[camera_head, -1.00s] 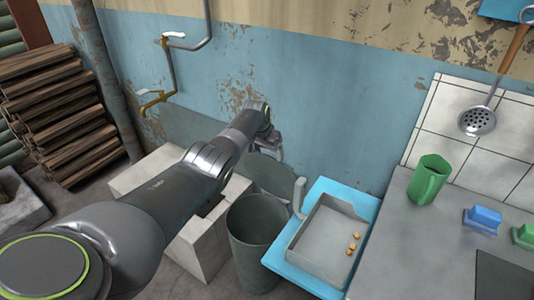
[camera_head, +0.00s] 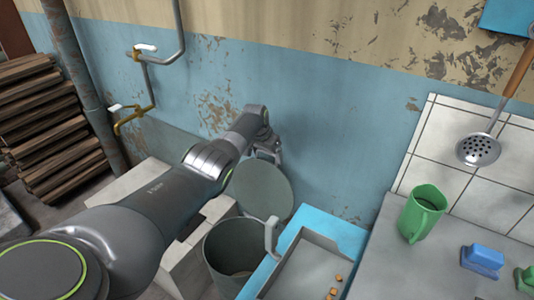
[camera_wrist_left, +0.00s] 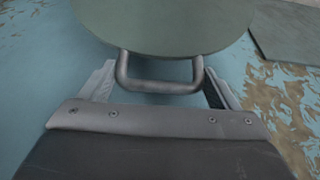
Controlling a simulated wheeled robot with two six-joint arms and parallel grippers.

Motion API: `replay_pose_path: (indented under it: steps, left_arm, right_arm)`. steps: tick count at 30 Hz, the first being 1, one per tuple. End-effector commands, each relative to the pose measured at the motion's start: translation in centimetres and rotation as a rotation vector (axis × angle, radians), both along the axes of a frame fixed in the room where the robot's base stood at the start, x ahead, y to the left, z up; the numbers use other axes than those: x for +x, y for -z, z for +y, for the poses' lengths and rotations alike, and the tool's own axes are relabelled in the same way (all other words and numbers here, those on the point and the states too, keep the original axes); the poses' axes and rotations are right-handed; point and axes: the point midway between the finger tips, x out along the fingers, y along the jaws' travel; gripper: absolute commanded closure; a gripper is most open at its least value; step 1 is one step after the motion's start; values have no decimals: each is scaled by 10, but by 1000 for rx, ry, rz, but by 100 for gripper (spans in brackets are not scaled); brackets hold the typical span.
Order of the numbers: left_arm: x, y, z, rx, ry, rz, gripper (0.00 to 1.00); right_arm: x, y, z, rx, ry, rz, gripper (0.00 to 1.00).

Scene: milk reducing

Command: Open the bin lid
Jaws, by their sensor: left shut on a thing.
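The bin (camera_head: 215,255) is a dark grey-green round bin on the floor, with its mouth uncovered and its inside partly showing. Its round lid (camera_head: 262,190) stands raised and tilted up behind the mouth, near the blue wall. My left gripper (camera_head: 273,152) is at the lid's upper edge. In the left wrist view it is shut on the lid's grey handle (camera_wrist_left: 160,87), a U-shaped bar between the fingers, with the lid (camera_wrist_left: 165,25) beyond it. My right gripper is not in view.
A pale block (camera_head: 130,184) stands left. A counter with a green jug (camera_head: 422,213) is at the right.

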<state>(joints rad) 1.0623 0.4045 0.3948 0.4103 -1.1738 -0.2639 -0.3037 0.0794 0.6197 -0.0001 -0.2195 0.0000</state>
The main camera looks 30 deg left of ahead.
Motion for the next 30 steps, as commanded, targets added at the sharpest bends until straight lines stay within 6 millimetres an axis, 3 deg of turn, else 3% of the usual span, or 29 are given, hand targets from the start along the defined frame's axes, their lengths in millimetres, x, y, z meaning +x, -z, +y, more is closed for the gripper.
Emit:
replay_pose_path:
  steps: [8,9,12,23,30]
  left_arm:
    - [3,-4,0,1,0,-11,57]
    - [3,-4,0,1,0,-11,11]
    - [2,-4,0,1,1,-8,0]
    - [0,-5,0,0,1,-4,0]
    - [-6,-26,1,1,1,-4,0]
  right_arm:
    - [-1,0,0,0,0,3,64]
    - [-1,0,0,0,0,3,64]
    - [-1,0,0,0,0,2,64]
    - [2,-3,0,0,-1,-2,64]
    - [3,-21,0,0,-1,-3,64]
